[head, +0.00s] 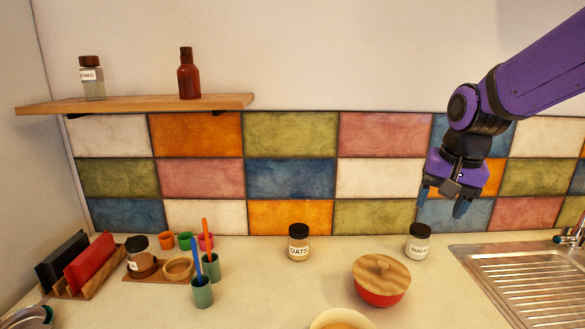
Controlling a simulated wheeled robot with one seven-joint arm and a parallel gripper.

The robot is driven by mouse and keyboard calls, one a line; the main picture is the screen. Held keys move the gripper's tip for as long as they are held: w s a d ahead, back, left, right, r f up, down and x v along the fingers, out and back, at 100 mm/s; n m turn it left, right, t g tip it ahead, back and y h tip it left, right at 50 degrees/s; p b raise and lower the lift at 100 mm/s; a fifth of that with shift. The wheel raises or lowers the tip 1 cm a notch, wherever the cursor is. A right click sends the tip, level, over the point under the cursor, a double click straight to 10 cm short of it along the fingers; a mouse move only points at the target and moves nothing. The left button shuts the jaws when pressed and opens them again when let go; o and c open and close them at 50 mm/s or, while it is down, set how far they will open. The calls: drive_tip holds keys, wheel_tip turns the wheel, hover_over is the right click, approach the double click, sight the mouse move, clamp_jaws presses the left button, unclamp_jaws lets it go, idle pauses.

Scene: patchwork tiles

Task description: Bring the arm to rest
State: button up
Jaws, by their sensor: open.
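My gripper (441,203) is at the end of my purple arm (535,70), which comes in from the upper right. It points down in the air in front of the tiled wall, above the counter. Its two fingers are apart and nothing is between them. It looks above the sugar jar (418,243), with a clear gap, though depth is hard to judge from this one view.
On the counter (265,290) stand an oats jar (299,243), a red lidded pot (380,285), a bowl (341,320), cups and a rack (85,280). A sink (515,275) is at right. A shelf (140,104) with two bottles hangs upper left.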

drive_tip(key=s+d+r+n+t, duration=0.1)
drive_tip(key=s+r+n, duration=0.1)
drive_tip(key=s, duration=0.7)
drive_tip(key=s+d+r+n+t, duration=0.2)
drive_tip(key=s+r+n, duration=0.1)
drive_tip(key=s, duration=0.7)
drive_tip(key=shift+h, duration=0.4)
drive_tip(key=shift+r, duration=0.1)
